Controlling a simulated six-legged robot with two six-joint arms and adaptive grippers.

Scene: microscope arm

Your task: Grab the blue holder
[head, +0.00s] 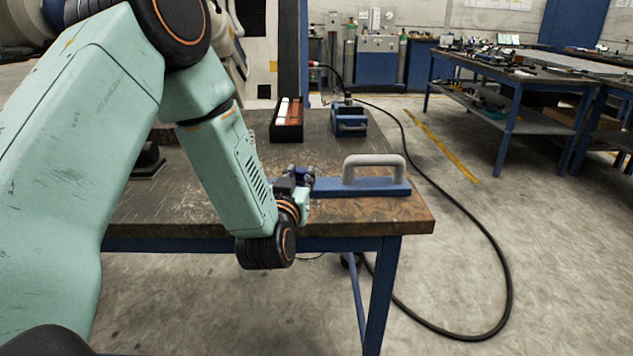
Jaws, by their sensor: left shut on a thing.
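The blue holder (332,187) is a flat blue bar with a thick grey arched handle (374,160) standing on it. It lies on the worn wooden workbench (225,205) near its front right corner. My left gripper (303,180) is at the bar's left end and is shut on it; the wrist hides part of the fingers and the exact contact. My right gripper is not in view.
A blue device (350,121) with a black cable (470,215) stands at the bench's back right. A dark tray (287,130) with white and red items sits left of it. A dark object (148,160) lies behind my arm. Another blue-framed table (500,80) stands at right.

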